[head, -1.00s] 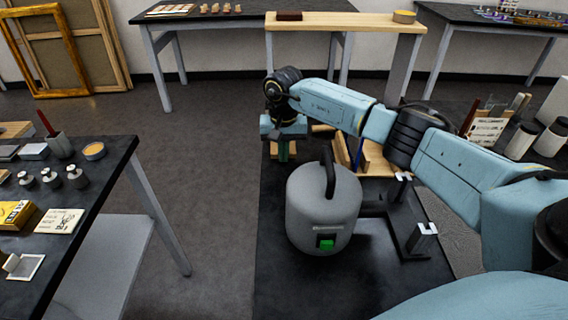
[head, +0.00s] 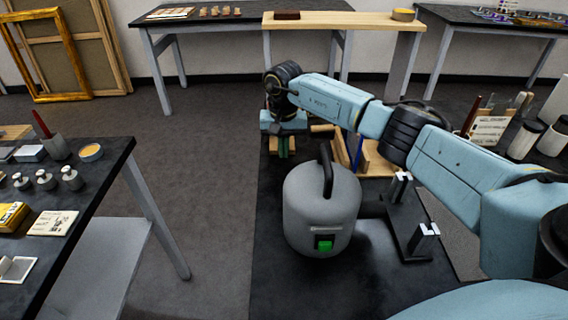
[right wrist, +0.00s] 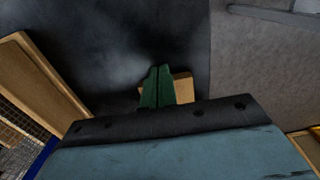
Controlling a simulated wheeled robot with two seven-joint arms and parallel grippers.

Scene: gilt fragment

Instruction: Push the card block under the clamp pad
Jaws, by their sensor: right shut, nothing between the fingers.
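My right gripper (head: 283,150) points down over the far part of the dark bench, its green fingers together with nothing between them. The fingers also show in the right wrist view (right wrist: 157,86). A small tan block, which looks like the card block (right wrist: 183,89), sits right by the fingertips and is partly hidden by them; I cannot tell if they touch. In the head view the tan block (head: 273,146) shows at the sides of the fingers. I cannot make out the clamp pad in either view. My left gripper is not in view.
A grey canister with a black handle (head: 322,210) stands on the bench nearer to me. A black stand with white pads (head: 414,240) is to its right. A wooden frame (head: 375,160) with a blue strip stands right of the gripper. A side table (head: 115,165) is at left.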

